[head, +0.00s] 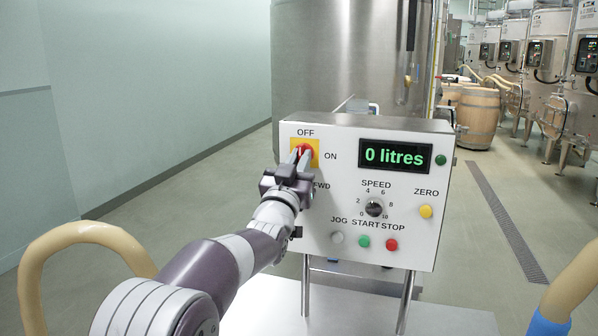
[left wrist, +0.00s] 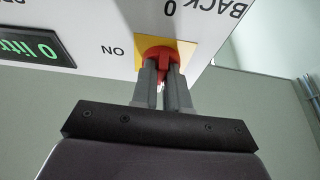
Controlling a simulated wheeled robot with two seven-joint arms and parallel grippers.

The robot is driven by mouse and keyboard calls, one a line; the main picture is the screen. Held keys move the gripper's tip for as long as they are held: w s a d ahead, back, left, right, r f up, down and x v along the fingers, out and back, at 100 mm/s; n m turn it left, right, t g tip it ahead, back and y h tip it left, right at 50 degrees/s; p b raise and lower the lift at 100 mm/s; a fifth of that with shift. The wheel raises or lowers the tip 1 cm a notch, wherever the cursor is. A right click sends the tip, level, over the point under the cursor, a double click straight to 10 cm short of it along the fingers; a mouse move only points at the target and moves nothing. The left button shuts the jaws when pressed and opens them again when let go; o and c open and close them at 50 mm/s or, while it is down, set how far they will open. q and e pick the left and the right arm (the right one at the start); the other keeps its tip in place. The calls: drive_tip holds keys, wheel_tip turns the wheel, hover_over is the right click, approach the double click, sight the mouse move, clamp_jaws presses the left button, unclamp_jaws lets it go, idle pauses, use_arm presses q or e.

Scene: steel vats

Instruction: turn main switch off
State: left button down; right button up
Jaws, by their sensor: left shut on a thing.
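The main switch (head: 304,149) is a red rotary knob on a yellow square plate (head: 313,163) at the upper left of a white control panel (head: 330,230). OFF is printed above it and ON to its right. In the left wrist view the red knob (left wrist: 157,53) shows with its handle between my fingers. My left gripper (head: 299,158) is shut on the red knob, and its fingers hide part of it. It also shows in the left wrist view (left wrist: 162,85). The knob's exact angle is hard to tell. My right gripper is not in view.
The panel has a green "0 litres" display (head: 395,157), a speed dial (head: 375,207) and several buttons below. A large steel vat (head: 345,60) stands behind it. Tan hoses (head: 60,240) curve at both sides. Barrels (head: 478,118) and more vats stand at the right.

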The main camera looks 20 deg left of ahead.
use_arm(q)
drive_tip(key=shift+n, duration=0.3)
drive_tip(key=c, duration=1.2)
unclamp_jaws()
drive_tip(key=shift+s, duration=0.1)
drive_tip(key=b+v, duration=0.4)
drive_tip(key=v, duration=0.8)
drive_tip(key=shift+s+d+f, duration=0.15)
drive_tip(key=shift+s, duration=0.1)
